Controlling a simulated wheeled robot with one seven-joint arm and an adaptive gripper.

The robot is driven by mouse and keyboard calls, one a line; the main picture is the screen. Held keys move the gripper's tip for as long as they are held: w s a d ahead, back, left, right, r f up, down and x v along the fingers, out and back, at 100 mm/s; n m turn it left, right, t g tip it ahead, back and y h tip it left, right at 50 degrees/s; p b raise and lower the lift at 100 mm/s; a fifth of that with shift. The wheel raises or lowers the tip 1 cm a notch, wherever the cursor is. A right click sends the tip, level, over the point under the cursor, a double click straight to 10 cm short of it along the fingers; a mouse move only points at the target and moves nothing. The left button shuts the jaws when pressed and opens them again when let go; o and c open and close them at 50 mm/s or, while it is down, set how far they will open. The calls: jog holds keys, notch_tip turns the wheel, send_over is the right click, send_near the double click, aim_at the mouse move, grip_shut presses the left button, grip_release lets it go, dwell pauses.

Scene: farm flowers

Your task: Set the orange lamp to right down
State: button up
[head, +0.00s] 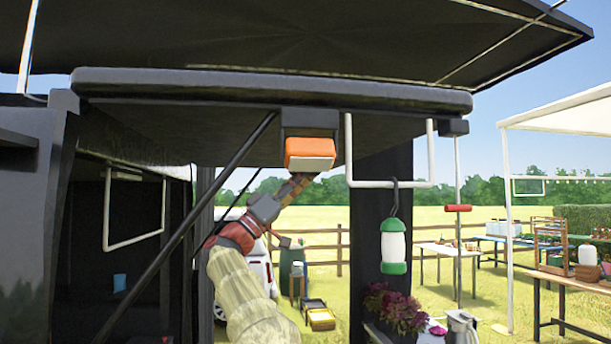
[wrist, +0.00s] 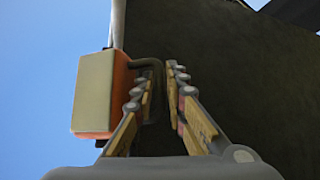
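The orange lamp (head: 310,147) is a box with an orange body and a pale face, mounted under the front edge of the dark canopy. In the wrist view the lamp (wrist: 98,95) is close, just left of my fingers. A dark bent bar (wrist: 152,64) runs from beside the lamp to between my fingertips. My gripper (wrist: 162,72) has a gap between its fingers, and I cannot tell whether they touch the bar. In the head view my gripper (head: 302,180) is just below the lamp, and its fingertips are partly hidden there.
A white rail (head: 390,184) hangs right of the lamp, with a green and white lantern (head: 394,245) on a hook. A dark diagonal strut (head: 190,222) is to the left. The dark canopy (head: 270,88) closes off the room above.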

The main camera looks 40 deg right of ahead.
jog(key=shift+o, duration=1.2)
jog(key=shift+f, duration=0.1)
jog(key=v, duration=1.2)
